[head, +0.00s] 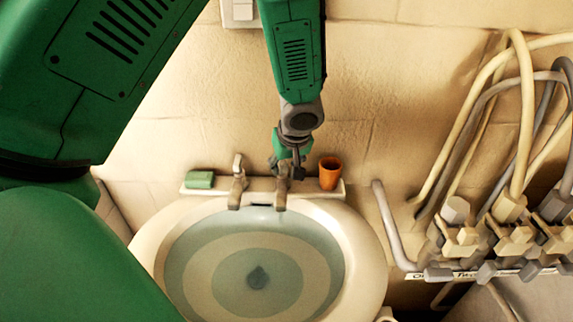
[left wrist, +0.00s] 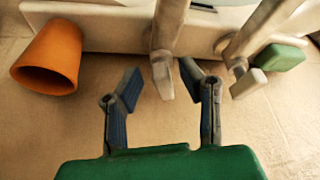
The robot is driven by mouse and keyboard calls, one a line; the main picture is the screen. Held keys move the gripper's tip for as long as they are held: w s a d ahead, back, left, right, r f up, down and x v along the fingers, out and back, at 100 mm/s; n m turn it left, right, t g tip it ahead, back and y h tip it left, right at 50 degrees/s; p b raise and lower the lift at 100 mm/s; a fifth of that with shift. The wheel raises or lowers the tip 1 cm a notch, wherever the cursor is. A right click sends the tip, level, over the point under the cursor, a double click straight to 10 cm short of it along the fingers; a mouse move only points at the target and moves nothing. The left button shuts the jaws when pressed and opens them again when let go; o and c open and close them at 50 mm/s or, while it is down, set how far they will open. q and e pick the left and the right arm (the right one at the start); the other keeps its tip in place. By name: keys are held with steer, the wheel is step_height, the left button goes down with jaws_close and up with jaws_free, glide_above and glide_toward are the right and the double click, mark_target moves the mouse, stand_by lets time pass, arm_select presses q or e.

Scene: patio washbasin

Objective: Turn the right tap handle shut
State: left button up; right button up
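The right tap (head: 282,192) stands on the back rim of the washbasin (head: 372,265), partly covered by my left gripper (head: 285,160) in the head view. In the left wrist view the picture is turned, and this tap's grey handle (left wrist: 162,78) lies just beyond the gap between the fingertips of my left gripper (left wrist: 160,82). The fingers are apart with nothing between them; I cannot tell whether one touches the handle. The left tap (head: 238,180) stands beside it, and its handle (left wrist: 248,83) also shows in the left wrist view. My right gripper is out of view.
An orange cup (head: 330,173) stands on the ledge right of the taps. A green soap bar (head: 199,180) lies on the left. The bowl holds water (head: 205,270). Pipes and valves (head: 505,225) crowd the wall at right. A white switch plate (head: 240,12) is above.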

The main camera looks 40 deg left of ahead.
arm_select(q)
jaws_close()
steer(key=shift+s+a+m+t, duration=0.15)
steer(key=shift+m+t, duration=0.25)
steer(key=shift+m, duration=0.5)
steer(key=shift+s+a+m+t+h, duration=0.1)
steer(key=shift+m+t+h, duration=0.15)
steer(key=shift+m, duration=0.45)
steer(key=shift+s+a+m+t+h, duration=0.15)
steer(key=shift+m+h, duration=0.1)
steer(key=shift+m, duration=0.45)
steer(key=shift+w+d, duration=0.1)
steer(key=shift+r, duration=0.1)
steer(key=shift+o, duration=1.2)
jaws_free()
